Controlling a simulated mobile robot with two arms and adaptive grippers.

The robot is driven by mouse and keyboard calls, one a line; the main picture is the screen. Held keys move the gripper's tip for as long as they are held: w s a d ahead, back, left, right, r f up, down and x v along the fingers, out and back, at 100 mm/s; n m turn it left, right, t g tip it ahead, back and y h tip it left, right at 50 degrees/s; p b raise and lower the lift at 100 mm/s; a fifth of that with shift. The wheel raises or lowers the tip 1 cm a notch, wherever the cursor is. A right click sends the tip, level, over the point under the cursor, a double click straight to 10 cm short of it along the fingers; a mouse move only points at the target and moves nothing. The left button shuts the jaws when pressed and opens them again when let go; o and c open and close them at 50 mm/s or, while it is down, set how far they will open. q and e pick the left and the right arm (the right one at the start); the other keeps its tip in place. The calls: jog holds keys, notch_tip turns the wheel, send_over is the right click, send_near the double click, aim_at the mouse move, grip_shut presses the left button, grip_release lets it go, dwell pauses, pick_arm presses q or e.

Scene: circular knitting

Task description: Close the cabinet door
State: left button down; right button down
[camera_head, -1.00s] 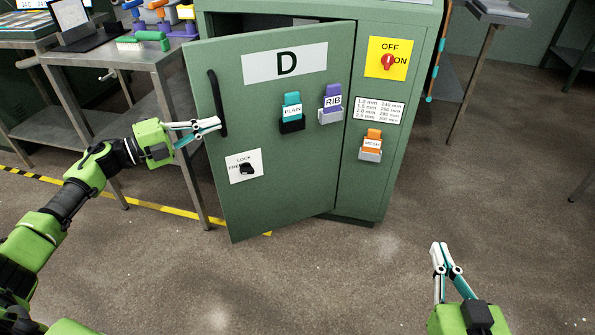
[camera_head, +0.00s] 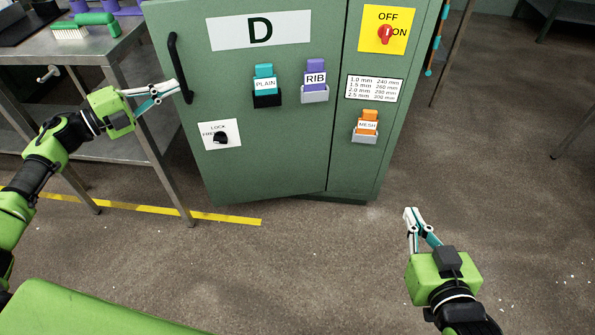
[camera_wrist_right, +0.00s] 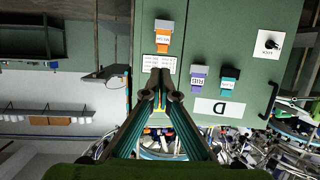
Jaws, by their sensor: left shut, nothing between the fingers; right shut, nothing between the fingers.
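The green cabinet door (camera_head: 268,140), marked D, carries a black vertical handle (camera_head: 178,68) at its left edge and a lock plate with a black knob (camera_head: 220,137). My right gripper (camera_head: 409,212) is shut and empty, in front of the cabinet's lower right. In the right wrist view, the door (camera_wrist_right: 255,70) appears upside down.
A metal table (camera_head: 90,48) with a green brush (camera_head: 98,18) stands left of the cabinet. Teal PLAIN (camera_head: 265,72), purple RIB (camera_head: 315,68) and orange MESH (camera_head: 368,116) tags sit in holders. A red switch (camera_head: 386,34) is upper right. The floor in front is clear.

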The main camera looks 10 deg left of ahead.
pick_arm(q)
jog(key=shift+w+a+f, duration=0.1)
jog(key=shift+w, duration=0.35)
pick_arm(e)
jog(key=shift+w+a+f, duration=0.25)
jog(key=shift+w+f, duration=0.05)
jog(key=shift+w, duration=0.05)
